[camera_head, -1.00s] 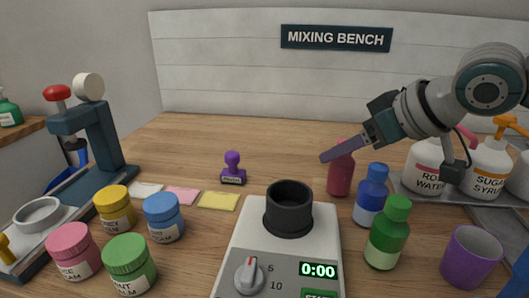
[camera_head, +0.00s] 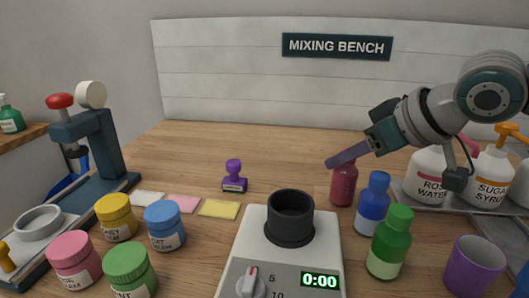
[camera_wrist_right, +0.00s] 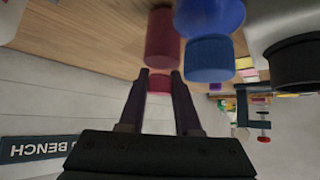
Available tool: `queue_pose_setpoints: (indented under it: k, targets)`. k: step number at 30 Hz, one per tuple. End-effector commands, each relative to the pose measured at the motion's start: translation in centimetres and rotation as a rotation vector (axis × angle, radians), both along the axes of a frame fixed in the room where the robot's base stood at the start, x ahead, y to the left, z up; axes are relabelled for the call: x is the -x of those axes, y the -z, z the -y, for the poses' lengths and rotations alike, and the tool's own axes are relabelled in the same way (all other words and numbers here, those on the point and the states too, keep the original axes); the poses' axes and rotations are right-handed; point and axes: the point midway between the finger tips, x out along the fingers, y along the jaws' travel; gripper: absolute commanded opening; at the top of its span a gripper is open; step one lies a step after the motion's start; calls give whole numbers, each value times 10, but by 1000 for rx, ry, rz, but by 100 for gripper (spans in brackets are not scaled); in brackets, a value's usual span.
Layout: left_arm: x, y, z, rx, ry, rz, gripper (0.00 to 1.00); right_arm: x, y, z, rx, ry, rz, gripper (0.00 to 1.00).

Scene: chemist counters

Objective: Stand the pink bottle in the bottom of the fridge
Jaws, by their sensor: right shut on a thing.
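The pink bottle (camera_head: 343,186), dark pinkish red, stands upright on the wooden bench, left of and behind a blue bottle. My right gripper (camera_head: 346,155) reaches in from the right with its fingers at the bottle's neck and cap. In the right wrist view, which is upside down, the pink bottle (camera_wrist_right: 162,38) has its cap between the two fingers (camera_wrist_right: 159,84). The gripper is shut on it, and the bottle's base still appears to be on the bench. My left gripper and the fridge are not in view.
The blue bottle (camera_head: 373,205) and a green bottle (camera_head: 389,245) stand close by. A scale (camera_head: 255,245) with a black pot (camera_head: 290,216) is in front. Pump bottles on a tray (camera_head: 440,204) and a purple cup (camera_head: 473,265) are at right. The bench behind is clear.

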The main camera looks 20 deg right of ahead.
Motion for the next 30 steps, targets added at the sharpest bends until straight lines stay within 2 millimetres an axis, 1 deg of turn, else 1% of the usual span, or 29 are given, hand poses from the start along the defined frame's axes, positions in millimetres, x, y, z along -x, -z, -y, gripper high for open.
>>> queue_pose_setpoints:
  k: [4, 8, 11, 15, 18, 21, 25, 30]
  targets:
    - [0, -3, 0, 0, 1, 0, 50, -1, -15, 1, 0, 1, 3, 0]
    - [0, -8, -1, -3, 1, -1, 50, -1, -42, 0, 0, -1, 7, 0]
    - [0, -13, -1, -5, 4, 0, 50, -2, -70, 0, 1, 0, 9, 0]
    - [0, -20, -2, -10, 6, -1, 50, -2, -116, 0, -1, 0, 11, 0]
    - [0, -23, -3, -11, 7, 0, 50, -2, -144, 0, 0, -1, 11, 0]
    - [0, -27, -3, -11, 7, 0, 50, -2, -167, 0, -2, 0, 10, 0]
    - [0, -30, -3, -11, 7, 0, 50, -1, -187, 0, -3, 1, 8, 0]
    - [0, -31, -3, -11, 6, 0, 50, -1, -199, -1, -2, -1, 5, 0]
